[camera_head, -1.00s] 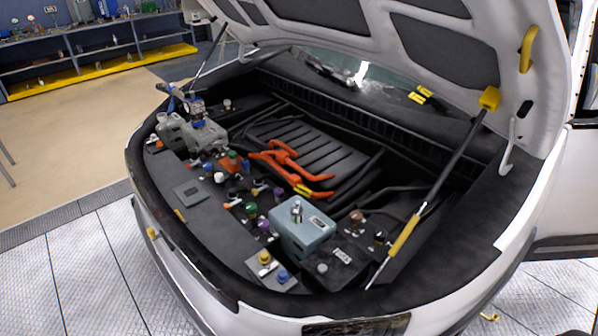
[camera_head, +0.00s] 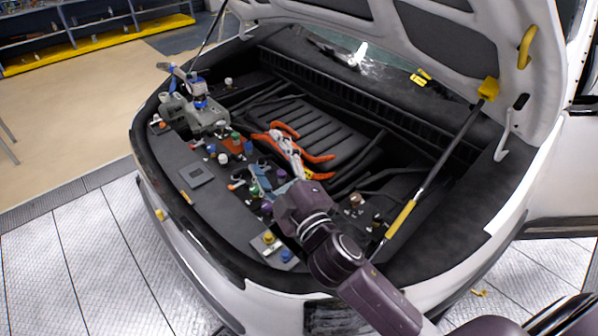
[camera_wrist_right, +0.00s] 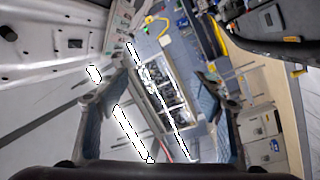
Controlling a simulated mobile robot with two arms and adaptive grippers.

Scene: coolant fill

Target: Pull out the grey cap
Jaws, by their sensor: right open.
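Several small coloured caps stand along the front of the engine bay in the head view, including a green cap (camera_head: 237,143) and a blue cap (camera_head: 248,148). A pale whitish cap (camera_head: 222,158) stands beside them, and a small pale grey cap (camera_head: 228,82) stands farther back. I cannot tell which is the grey cap meant. My right gripper (camera_head: 274,160) is over the bay, right of the cap cluster. Its fingers are apart with nothing between them in the right wrist view (camera_wrist_right: 165,85). My left gripper is not in view.
The raised hood (camera_head: 440,50) and its strut (camera_head: 440,165) stand behind and right. Orange cables (camera_head: 318,158) lie near my right gripper. A grey reservoir (camera_head: 203,118) with a blue tool on it stands at the left. A yellow cap (camera_head: 269,237) sits at the front.

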